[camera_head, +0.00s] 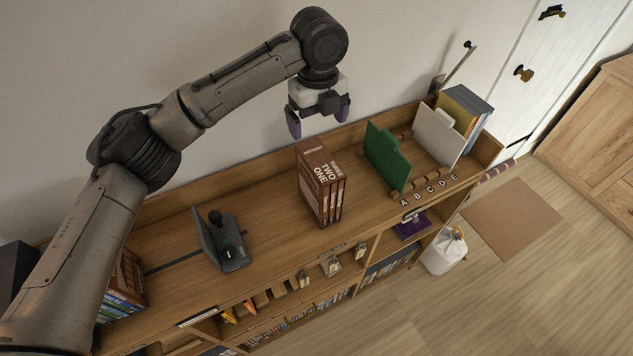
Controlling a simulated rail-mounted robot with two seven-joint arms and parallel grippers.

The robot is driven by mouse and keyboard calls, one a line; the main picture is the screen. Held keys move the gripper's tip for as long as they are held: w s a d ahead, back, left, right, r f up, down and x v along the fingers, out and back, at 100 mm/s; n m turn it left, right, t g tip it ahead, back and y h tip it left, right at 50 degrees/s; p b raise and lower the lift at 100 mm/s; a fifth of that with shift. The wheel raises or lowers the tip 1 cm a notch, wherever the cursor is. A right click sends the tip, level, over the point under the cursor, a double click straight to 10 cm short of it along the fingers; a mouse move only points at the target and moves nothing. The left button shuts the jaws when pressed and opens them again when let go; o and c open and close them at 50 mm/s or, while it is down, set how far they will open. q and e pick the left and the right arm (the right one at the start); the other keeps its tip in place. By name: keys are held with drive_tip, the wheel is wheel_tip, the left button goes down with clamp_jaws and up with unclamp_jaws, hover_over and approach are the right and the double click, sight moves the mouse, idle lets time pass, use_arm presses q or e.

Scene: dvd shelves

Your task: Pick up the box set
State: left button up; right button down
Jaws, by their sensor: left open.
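The box set (321,184) is a brown block of several cases with "ONE", "TWO" and "THREE" on their spines. It stands upright on the wooden shelf top (268,214), near the middle of the view. My left gripper (319,122) is open and empty, with its two dark fingertips pointing down. It appears above and a little behind the box set, apart from it. My right gripper is not in view.
Right of the box set stand a green divider (387,158), a white divider (437,136) and letter labels. A dark device (222,242) stands to the left. More cases (124,285) stand at far left, partly behind my arm. A raised back edge borders the shelf.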

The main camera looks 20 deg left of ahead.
sight(319, 157)
use_arm(q)
wheel_tip(319, 157, down, 9)
drive_tip(key=shift+r+p, duration=0.2)
drive_tip(key=shift+p, duration=0.5)
drive_tip(key=f+p, duration=0.2)
drive_tip(key=f, duration=0.2)
drive_tip(key=shift+w+f, duration=0.15)
drive_tip(key=shift+w, duration=0.05)
drive_tip(key=shift+f, duration=0.5)
drive_tip(key=shift+c, duration=0.3)
drive_tip(key=shift+r, duration=0.1)
drive_tip(key=c, duration=1.2)
